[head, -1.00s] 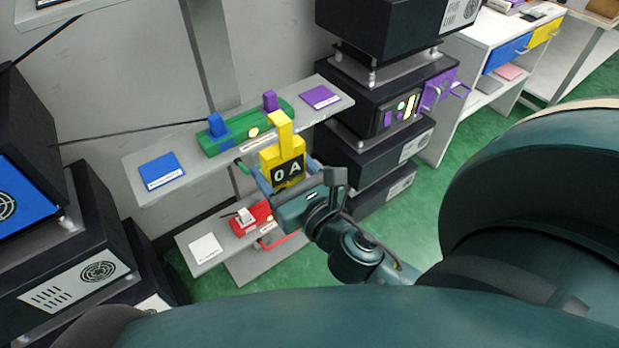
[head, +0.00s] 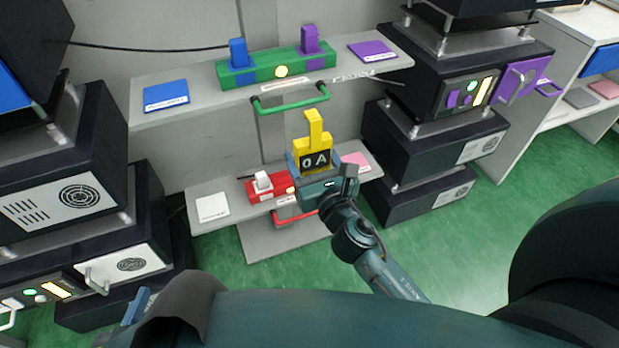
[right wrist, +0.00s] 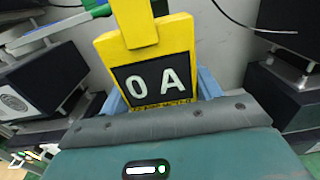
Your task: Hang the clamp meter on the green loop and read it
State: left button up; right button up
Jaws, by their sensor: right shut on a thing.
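The yellow clamp meter (head: 312,143) is upright in my right gripper (head: 311,172), its black display reading "0 A". Its narrow yellow top points up. In the right wrist view the meter (right wrist: 150,68) sits between light blue fingers, and its display also reads "0 A". The green loop (head: 291,104) hangs below the front of a green lever fixture (head: 280,70) on the upper shelf. In the head view the meter's top is just below and right of the loop, apart from it. A bluish part of my left gripper (head: 138,305) shows at the lower left, mostly hidden.
Below is a red fixture (head: 268,190) with a red loop (head: 295,217). Black cabinets stand on both sides. Green floor is open at the right.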

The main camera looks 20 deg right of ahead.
jog(key=shift+w+a+f, duration=0.15)
jog(key=shift+w+f, duration=0.2)
pick_arm(q)
jog(key=shift+w+d+f+m+b, duration=0.15)
jog(key=shift+d+f+m+b, duration=0.05)
jog(key=shift+f+b, duration=0.35)
jog(key=shift+w+d+f+m+b, duration=0.1)
jog(key=shift+d+f+m+b, duration=0.1)
jog(key=shift+f+b, duration=0.3)
pick_arm(e)
jog(key=w+f, duration=0.1)
jog(key=w, duration=0.6)
jog(key=shift+w+f, duration=0.2)
jog(key=shift+w, duration=0.15)
pick_arm(q)
jog(key=shift+h, duration=0.3)
pick_arm(e)
jog(key=shift+a, duration=0.1)
jog(key=o, duration=1.2)
pick_arm(q)
jog(key=shift+s, duration=0.1)
